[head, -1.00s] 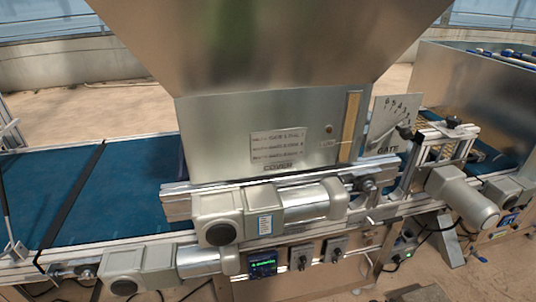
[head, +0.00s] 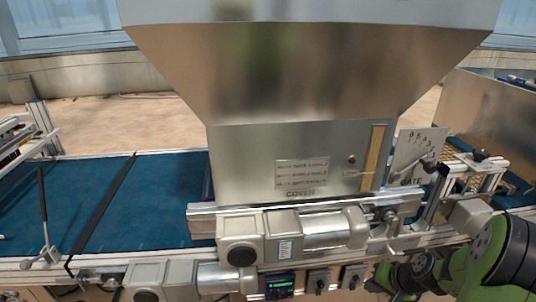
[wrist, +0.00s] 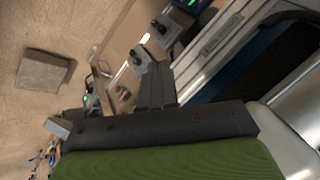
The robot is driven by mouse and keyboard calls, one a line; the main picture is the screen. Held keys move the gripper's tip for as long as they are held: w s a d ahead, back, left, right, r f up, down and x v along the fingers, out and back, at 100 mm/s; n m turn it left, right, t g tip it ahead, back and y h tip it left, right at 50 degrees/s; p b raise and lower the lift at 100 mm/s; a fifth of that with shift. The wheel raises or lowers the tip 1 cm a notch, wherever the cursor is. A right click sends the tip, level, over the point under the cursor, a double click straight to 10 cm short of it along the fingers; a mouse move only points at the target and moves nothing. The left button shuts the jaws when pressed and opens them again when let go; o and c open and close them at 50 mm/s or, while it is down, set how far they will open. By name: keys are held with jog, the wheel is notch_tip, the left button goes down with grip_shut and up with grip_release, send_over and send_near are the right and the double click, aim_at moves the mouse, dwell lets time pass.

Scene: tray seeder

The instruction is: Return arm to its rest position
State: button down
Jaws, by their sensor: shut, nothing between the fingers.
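My arm (head: 497,258), green with dark joints, is folded in at the lower right corner of the head view, in front of the seeder. My gripper (wrist: 155,76) shows in the wrist view as dark fingers together beyond a dark bar and a green cover. It is shut and empty. In the head view I cannot make out the fingers clearly.
The seeder's metal hopper (head: 300,80) stands over the blue belt (head: 165,205). A gate dial (head: 418,158) and lever stand at right. Motors and a small lit display (head: 280,286) line the front. A grey block (wrist: 43,71) lies on the floor.

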jog(key=s+a+r+n+h+p, duration=0.1)
jog(key=s+a+r+n, duration=0.2)
jog(key=r, duration=0.4)
jog(key=s+a+r+p, duration=0.1)
jog(key=s+a+r, duration=0.2)
jog(key=a+r, duration=0.25)
jog(key=s+a+r+n+h+p, duration=0.1)
jog(key=s+a+r+n, duration=0.2)
jog(key=r, duration=0.4)
jog(key=s+a+r, duration=0.2)
jog(key=s+r, duration=0.1)
jog(key=s, duration=0.2)
jog(key=s+a+r+p, duration=0.1)
jog(key=s+a+r, duration=0.2)
jog(key=s, duration=0.3)
jog(key=shift+s+n+h+p, duration=0.3)
jog(key=shift+n, duration=0.1)
jog(key=shift+r, duration=0.1)
